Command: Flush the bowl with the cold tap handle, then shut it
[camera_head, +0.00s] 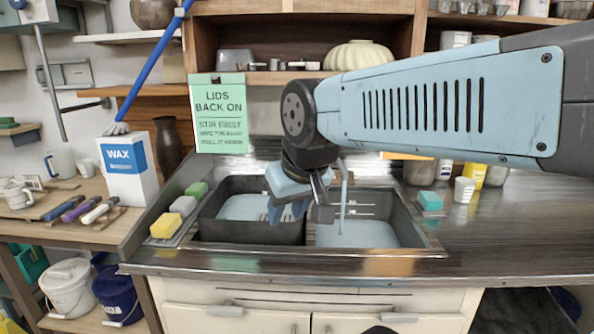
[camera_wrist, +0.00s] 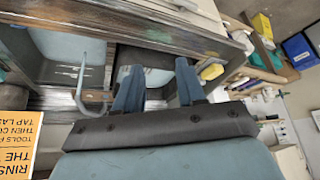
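A double sink is set in the counter. Its left bowl (camera_head: 245,208) and right bowl (camera_head: 358,235) have dark walls and pale blue bottoms. A thin pale blue upright (camera_head: 343,195) stands at the right bowl; I cannot tell whether it is spout or running water. In the wrist view a bent grey-blue tap spout (camera_wrist: 82,80) reaches over one bowl (camera_wrist: 68,45). I cannot make out the cold tap handle; my arm hides part of the sink's back. My gripper (camera_head: 288,213) hangs over the left bowl near the divider. In the wrist view its fingers (camera_wrist: 160,70) are apart, with nothing held.
A yellow sponge (camera_head: 165,226) and other blocks lie along the sink's left edge. A wax box (camera_head: 127,170) stands further left. A teal sponge (camera_head: 430,201) and cup (camera_head: 464,190) are at right. A green sign (camera_head: 220,115) hangs behind. The right counter front is clear.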

